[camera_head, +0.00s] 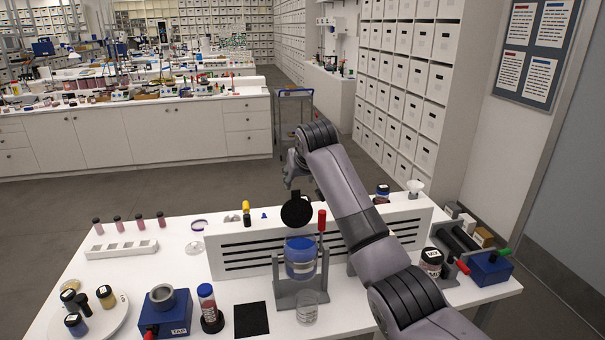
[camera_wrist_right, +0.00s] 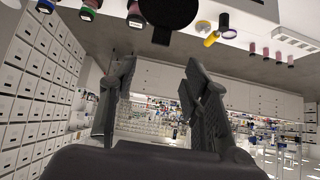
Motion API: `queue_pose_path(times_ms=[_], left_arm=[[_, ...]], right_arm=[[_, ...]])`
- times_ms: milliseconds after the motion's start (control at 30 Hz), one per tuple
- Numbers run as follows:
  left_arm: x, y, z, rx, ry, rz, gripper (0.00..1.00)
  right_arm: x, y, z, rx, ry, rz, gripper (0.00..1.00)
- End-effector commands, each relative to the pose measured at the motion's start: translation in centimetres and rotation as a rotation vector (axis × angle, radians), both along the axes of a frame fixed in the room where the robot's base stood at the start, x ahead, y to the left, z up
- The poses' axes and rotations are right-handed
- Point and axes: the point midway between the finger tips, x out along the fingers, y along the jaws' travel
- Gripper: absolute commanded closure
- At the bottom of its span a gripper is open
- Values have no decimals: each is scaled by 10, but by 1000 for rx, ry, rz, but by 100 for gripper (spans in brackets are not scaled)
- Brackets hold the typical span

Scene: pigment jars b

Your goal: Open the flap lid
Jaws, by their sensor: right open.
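A jar with a blue band (camera_head: 300,250) sits in a grey stand (camera_head: 285,292) on the white table in the head view. A round black disc, which looks like the flap lid (camera_head: 297,211), stands up above the jar with its face towards me. In the right wrist view the black lid (camera_wrist_right: 168,10) shows at the top edge, beyond the fingertips. My right gripper (camera_head: 291,172) is just behind and above the lid in the head view. Its fingers are spread and empty in the wrist view (camera_wrist_right: 158,78). Whether it touches the lid is unclear. My left gripper is out of view.
A slotted white panel (camera_head: 240,262) stands behind the jar. A blue-capped bottle (camera_head: 207,300), a black square (camera_head: 251,320) and a small clear cup (camera_head: 307,308) stand in front. A white rack (camera_head: 121,248) is at left.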

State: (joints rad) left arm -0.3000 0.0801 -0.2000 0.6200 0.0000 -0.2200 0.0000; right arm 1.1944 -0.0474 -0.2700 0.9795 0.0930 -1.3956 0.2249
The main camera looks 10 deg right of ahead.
Motion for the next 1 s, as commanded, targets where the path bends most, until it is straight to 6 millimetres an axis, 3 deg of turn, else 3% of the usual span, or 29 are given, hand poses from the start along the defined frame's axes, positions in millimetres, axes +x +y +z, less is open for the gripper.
queue_pose_path(times_ms=[300, 700, 767, 867, 1000], left_arm=[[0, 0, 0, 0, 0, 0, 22], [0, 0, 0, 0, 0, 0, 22], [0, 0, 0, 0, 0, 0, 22], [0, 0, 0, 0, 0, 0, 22], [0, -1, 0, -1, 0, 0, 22]], right_arm=[[-23, -2, 24, 0, 0, -1, 57], [-26, -2, 24, 0, 3, 0, 57], [-28, -2, 16, 0, 9, 1, 57], [-37, -4, -15, 0, 31, 8, 57], [-70, -10, -87, 2, 85, 26, 57]])
